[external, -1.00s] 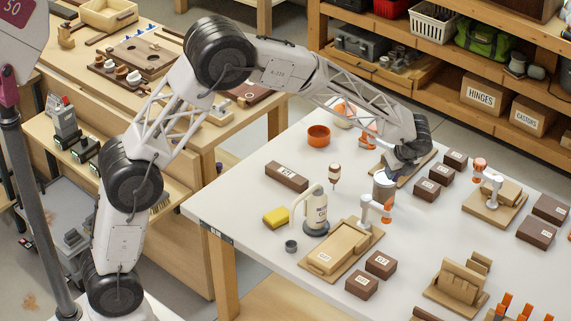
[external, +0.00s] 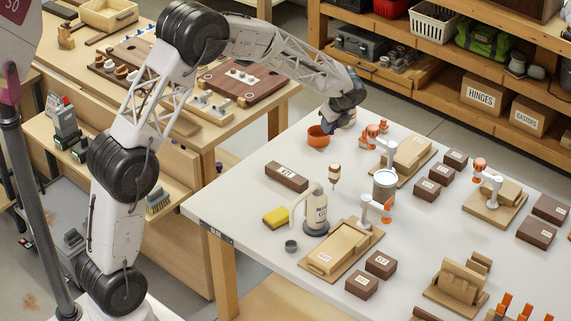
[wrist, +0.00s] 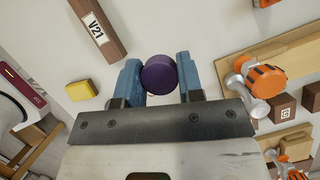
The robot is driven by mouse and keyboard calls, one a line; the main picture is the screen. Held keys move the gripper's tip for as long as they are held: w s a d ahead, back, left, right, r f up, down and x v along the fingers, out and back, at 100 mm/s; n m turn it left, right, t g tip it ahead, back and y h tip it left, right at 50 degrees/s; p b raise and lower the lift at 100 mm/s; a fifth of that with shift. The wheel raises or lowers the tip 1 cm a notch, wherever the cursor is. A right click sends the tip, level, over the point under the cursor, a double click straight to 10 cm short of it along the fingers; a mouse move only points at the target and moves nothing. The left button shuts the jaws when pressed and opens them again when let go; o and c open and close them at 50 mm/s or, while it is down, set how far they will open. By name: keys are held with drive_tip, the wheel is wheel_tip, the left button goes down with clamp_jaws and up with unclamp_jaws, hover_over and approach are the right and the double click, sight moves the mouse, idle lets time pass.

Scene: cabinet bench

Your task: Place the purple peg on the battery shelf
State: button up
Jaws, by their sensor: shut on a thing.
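The purple peg (wrist: 159,74) shows end-on as a dark round shape in the wrist view. My gripper (wrist: 158,80) is shut on it, with one blue finger on each side. In the external view my wrist is above the far left part of the white table, close to the orange bowl (external: 318,136); the fingers and peg are not clear there. A wooden shelf (external: 172,178) on the side of the left bench carries dark blocks with green marks (external: 84,150), which look like batteries or chargers. I cannot read a label there.
The white table (external: 250,205) holds a brown V21 box (external: 287,177), a yellow sponge (external: 276,217), a pale jug (external: 315,212), a metal can (external: 384,186) and wooden fixtures with orange-knobbed clamps. The left bench top (external: 75,35) holds boards and parts. A gap separates bench and table.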

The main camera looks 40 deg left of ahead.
drive_tip(key=s+a+n, duration=0.1)
drive_tip(key=a, duration=1.9)
drive_tip(key=s+a+n, duration=0.1)
drive_tip(key=s+a, duration=0.4)
drive_tip(key=a, duration=0.6)
drive_tip(key=s+a+n+g, duration=0.1)
drive_tip(key=s+a, duration=0.4)
drive_tip(key=a, duration=0.6)
drive_tip(key=s+a+n, duration=0.1)
drive_tip(key=s+a, duration=0.3)
drive_tip(key=a, duration=0.8)
drive_tip(key=shift+s+g, duration=0.3)
drive_tip(key=shift+s, duration=0.1)
drive_tip(key=s+a+n, duration=0.2)
drive_tip(key=s+a, duration=1)
drive_tip(key=a, duration=0.1)
wheel_tip(320, 180, down, 22)
drive_tip(key=shift+s+a+r, duration=0.15)
drive_tip(key=shift+a, duration=0.2)
drive_tip(key=shift+f, duration=3.15)
